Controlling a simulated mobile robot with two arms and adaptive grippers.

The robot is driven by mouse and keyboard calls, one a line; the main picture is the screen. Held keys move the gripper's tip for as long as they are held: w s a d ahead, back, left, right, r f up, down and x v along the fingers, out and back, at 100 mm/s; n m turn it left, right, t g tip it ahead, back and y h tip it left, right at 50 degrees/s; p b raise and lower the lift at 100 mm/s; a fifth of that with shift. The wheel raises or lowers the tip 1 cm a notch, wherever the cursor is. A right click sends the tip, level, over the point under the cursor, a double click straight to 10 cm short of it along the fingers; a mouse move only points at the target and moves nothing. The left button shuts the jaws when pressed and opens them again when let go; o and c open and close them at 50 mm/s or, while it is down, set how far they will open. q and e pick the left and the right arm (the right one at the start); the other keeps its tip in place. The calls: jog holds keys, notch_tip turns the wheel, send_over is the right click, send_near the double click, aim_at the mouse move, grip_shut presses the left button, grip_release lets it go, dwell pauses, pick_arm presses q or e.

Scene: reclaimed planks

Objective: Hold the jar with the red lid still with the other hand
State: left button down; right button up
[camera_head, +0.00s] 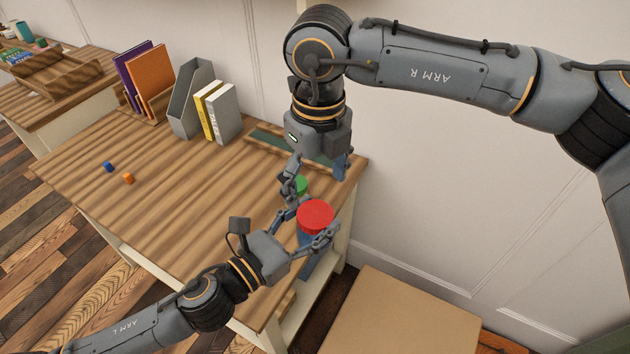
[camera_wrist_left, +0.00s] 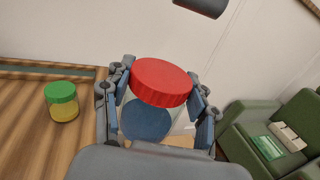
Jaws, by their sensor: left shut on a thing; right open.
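The jar with the red lid (camera_head: 315,214) is near the right edge of the wooden table. Its lid is on, and blue contents show through its clear side in the left wrist view (camera_wrist_left: 146,118). My left gripper (camera_head: 306,229) is shut around the jar's body, one finger on each side below the lid. I cannot tell whether the jar's base rests on the table. My right gripper (camera_head: 317,172) is open, pointing down behind the red lid and apart from it. A jar with a green lid (camera_head: 300,184) is close to its fingers; yellow contents show in the wrist view (camera_wrist_left: 63,108).
A wooden tray (camera_head: 262,145) lies along the table's back edge. A grey file holder (camera_head: 189,100) and several books stand at the back left. The table's middle is clear. A green armchair (camera_wrist_left: 262,135) shows in the wrist view.

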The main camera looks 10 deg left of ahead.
aim_at(316, 213)
notch_tip(316, 213, down, 7)
dwell(0.3)
jog(key=shift+c, duration=0.5)
jog(key=c, duration=1.1)
jog(key=n, duration=0.4)
jog(key=shift+w, duration=0.1)
jog(key=o, duration=1.3)
jog(key=shift+r, duration=0.2)
jog(key=shift+r, duration=2.1)
